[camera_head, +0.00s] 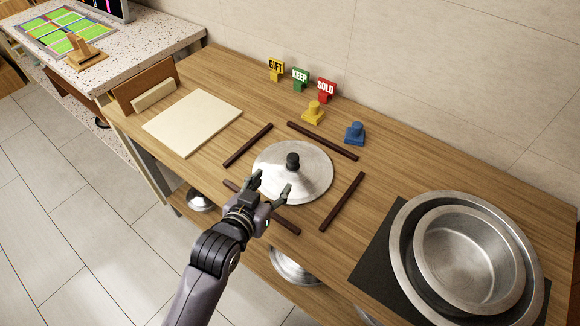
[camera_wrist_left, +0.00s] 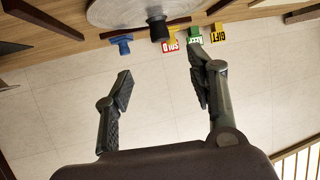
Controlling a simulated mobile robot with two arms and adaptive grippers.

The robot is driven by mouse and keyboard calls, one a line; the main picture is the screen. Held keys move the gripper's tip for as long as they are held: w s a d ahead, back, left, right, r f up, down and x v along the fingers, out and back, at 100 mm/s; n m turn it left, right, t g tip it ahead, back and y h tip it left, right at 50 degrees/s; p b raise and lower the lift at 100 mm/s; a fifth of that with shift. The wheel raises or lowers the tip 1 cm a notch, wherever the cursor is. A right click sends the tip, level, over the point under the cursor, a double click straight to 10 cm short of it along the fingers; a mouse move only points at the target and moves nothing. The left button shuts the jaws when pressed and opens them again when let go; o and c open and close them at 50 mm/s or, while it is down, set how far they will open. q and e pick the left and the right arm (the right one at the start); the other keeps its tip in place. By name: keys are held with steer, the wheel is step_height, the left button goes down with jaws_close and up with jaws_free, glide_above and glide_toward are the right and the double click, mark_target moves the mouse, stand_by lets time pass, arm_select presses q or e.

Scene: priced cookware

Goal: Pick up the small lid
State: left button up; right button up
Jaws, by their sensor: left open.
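A round silver lid (camera_head: 318,182) with a black knob (camera_head: 293,161) lies flat on the wooden counter, framed by dark wooden strips. It is the only lid on the countertop. My left gripper (camera_head: 271,184) is open and empty, its fingers over the near part of the lid, short of the knob. In the left wrist view the lid (camera_wrist_left: 120,12) is cut off at the top edge, and its knob (camera_wrist_left: 158,30) lies beyond the open fingers (camera_wrist_left: 160,66), apart from them. My right gripper is not in view.
Nested steel pans (camera_head: 412,205) stand on a dark mat (camera_head: 372,270) at right. A pale board (camera_head: 192,122) lies at left. Yellow (camera_head: 313,113) and blue (camera_head: 355,134) blocks and GIFT, KEEP and SOLD signs (camera_head: 300,80) stand behind the lid. Shiny metal items (camera_head: 294,267) show below.

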mark_target(291, 161)
arm_select(q)
steer(key=p+x, duration=0.1)
steer(key=x, duration=1.4)
steer(key=shift+w+d+f, duration=0.1)
steer(key=shift+w+d, duration=0.05)
steer(key=shift+w, duration=0.25)
jaws_close()
